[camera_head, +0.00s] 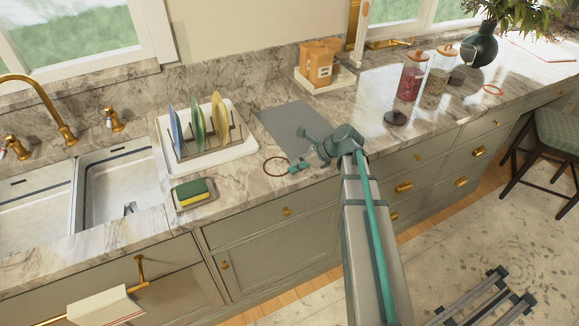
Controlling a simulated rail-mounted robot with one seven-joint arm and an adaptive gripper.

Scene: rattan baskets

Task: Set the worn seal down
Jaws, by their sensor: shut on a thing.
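A thin dark brown ring, the worn seal (264,172), shows at the front of the marble counter, between the dish rack and a grey mat (281,118). My gripper (291,168) is shut on the seal's right side. My arm reaches in from the lower right. I cannot tell whether the seal touches the counter or hangs just above it. The mat lies behind my gripper, and my gripper hides part of its front edge. A second ring, orange-red (492,89), lies on the counter far to the right, near the jars.
A white dish rack (236,152) with upright plates and a sponge (190,189) on a small tray stand left. A red-filled jar (410,82), another jar (438,78) and a dark round disc (395,118) are right.

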